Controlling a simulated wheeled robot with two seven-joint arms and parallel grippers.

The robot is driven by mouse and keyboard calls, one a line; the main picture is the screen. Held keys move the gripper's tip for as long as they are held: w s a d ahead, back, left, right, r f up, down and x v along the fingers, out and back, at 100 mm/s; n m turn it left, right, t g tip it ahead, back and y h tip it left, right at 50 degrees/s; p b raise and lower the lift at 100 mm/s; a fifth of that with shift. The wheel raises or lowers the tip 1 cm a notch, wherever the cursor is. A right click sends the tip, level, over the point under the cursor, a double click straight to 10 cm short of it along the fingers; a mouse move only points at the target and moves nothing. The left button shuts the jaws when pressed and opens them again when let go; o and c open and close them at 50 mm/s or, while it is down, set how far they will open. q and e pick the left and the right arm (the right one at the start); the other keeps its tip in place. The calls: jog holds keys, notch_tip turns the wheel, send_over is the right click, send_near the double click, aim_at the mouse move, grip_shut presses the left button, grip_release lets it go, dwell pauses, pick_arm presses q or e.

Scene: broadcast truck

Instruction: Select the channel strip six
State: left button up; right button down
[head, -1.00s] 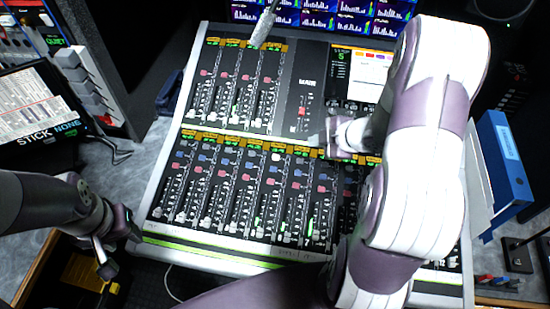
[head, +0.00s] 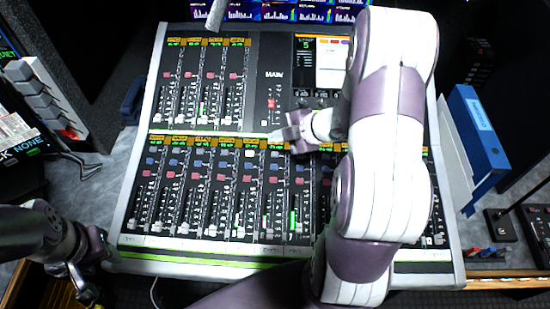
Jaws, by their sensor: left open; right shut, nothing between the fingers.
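The mixing console (head: 190,262) fills the middle of the head view, with a lower bank of fader strips and a shorter upper bank. Counting from the left, the sixth lower strip (head: 272,190) has a dark blue and a red button and a fader near its bottom. My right gripper (head: 276,136) is shut and empty, its tip over the top end of this strip, by the orange label band. I cannot tell whether it touches. My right arm hides the console's right part. My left gripper (head: 88,291) is open and empty, off the console's lower left corner.
Meter screens (head: 290,12) line the back of the console. A grey microphone-like rod (head: 215,14) hangs over its top edge. A blue binder (head: 474,130) stands to the right. A dark panel with grey levers (head: 42,98) is at the left.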

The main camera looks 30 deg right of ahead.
jog(key=b, duration=0.3)
send_over(278, 160)
notch_tip(278, 160, down, 4)
jog(key=shift+s+f, duration=0.1)
jog(key=shift+f, duration=0.15)
pick_arm(q)
jog(key=shift+f+b, duration=0.4)
jog(key=shift+f, duration=2.1)
pick_arm(e)
jog(key=shift+f, duration=0.55)
pick_arm(q)
jog(key=shift+f, duration=0.15)
pick_arm(e)
jog(key=shift+f, duration=0.4)
pick_arm(q)
jog(key=shift+f+b, duration=0.25)
jog(key=shift+b, duration=0.15)
pick_arm(e)
jog(key=shift+w+f, duration=0.2)
jog(key=shift+f, duration=0.2)
pick_arm(q)
jog(key=shift+r, duration=0.1)
jog(key=shift+r+p, duration=0.8)
jog(key=shift+p, duration=0.1)
pick_arm(e)
jog(key=shift+s+r, duration=0.1)
jog(key=shift+r, duration=0.7)
